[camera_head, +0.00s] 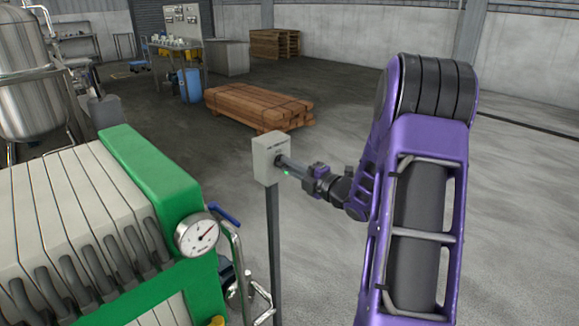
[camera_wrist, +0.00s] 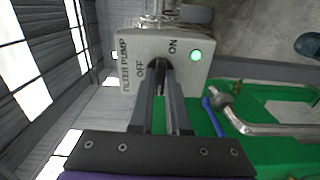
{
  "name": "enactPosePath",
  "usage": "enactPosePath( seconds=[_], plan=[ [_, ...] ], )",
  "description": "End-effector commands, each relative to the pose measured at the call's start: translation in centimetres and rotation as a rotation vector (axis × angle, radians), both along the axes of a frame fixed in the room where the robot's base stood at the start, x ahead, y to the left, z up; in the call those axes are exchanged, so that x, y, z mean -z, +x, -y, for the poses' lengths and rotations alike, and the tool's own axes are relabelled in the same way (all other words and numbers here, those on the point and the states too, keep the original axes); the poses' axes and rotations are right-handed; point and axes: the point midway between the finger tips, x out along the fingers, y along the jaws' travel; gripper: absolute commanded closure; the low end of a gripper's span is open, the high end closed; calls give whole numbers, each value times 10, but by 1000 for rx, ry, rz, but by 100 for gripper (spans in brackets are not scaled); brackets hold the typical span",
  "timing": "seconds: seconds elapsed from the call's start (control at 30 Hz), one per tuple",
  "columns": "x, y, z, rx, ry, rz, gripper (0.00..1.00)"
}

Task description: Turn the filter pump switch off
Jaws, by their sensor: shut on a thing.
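The filter pump switch box (camera_head: 268,157) is a pale grey box on a thin post. In the wrist view the box (camera_wrist: 128,48) reads FILTER PUMP, with OFF and ON labels, turned sideways. A green lamp (camera_wrist: 195,55) glows beside ON. My gripper (camera_head: 283,162) reaches the box face from the right in the head view. In the wrist view my gripper (camera_wrist: 160,72) has its fingers shut on the dark switch knob at the box's middle. The fingers mostly hide the knob, so I cannot tell its exact angle.
A green filter press (camera_head: 150,170) with pale plates and a round gauge (camera_head: 197,234) stands left of the post. Bent metal pipes and a blue-handled valve (camera_head: 225,215) are close to it. Stacked timber (camera_head: 258,107) lies behind. The floor at right is clear.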

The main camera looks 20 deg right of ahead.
Motion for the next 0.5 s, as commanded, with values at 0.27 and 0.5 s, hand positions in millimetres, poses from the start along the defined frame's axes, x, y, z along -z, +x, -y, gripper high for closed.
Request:
enactPosePath(
  seconds=[0.27,0.5],
  plan=[
    [1,0,0,-1,130,-47,100],
    [0,0,0,-1,331,-120,100]
  ],
)
